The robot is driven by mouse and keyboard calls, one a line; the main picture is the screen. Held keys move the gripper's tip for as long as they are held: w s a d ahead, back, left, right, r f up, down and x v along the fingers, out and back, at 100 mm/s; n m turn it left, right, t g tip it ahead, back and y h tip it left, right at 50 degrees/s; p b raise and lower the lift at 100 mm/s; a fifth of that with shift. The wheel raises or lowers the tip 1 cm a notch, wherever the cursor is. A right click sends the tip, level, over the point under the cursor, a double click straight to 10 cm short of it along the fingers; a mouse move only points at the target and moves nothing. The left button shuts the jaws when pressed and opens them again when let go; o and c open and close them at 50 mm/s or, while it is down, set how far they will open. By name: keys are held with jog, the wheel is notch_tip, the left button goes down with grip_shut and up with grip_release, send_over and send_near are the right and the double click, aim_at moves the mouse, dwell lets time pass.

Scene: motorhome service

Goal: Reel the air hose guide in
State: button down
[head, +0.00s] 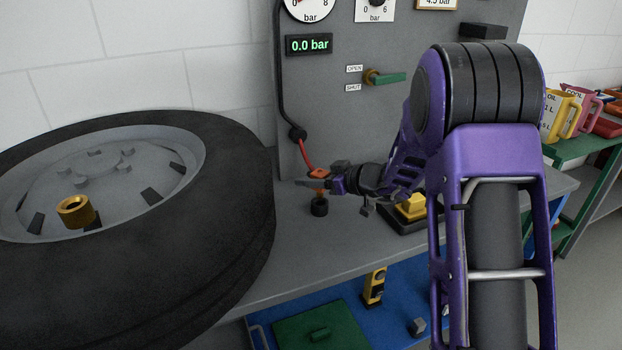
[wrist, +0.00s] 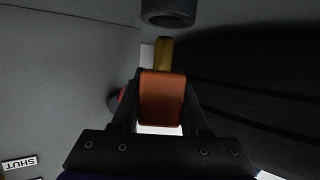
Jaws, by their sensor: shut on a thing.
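My gripper (head: 318,184) is shut on an orange block (head: 319,173) at the end of the air hose. In the wrist view the orange block (wrist: 162,98) sits between my two fingers (wrist: 162,105), with a brass tip (wrist: 164,53) beyond it. A red length of hose (head: 306,155) runs up from the block to a black ball-shaped piece (head: 297,132) by the panel; a black line continues upward from there. A black round piece (head: 320,207) is just below the block. Whether the brass tip touches it is unclear.
A tyre on a rim (head: 245,200) lies on the grey bench (head: 300,255) at left, with a brass cap (head: 75,211). The gauge panel (head: 345,130) stands behind, its display (head: 309,45) reading 0.0 bar. A yellow-topped black box (head: 410,208) is right of my gripper.

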jog(key=shift+f, duration=0.1)
jog(key=shift+f, duration=0.5)
jog(key=shift+f, duration=0.25)
jog(key=shift+f, duration=1.1)
jog(key=shift+c, duration=1.7)
grip_release()
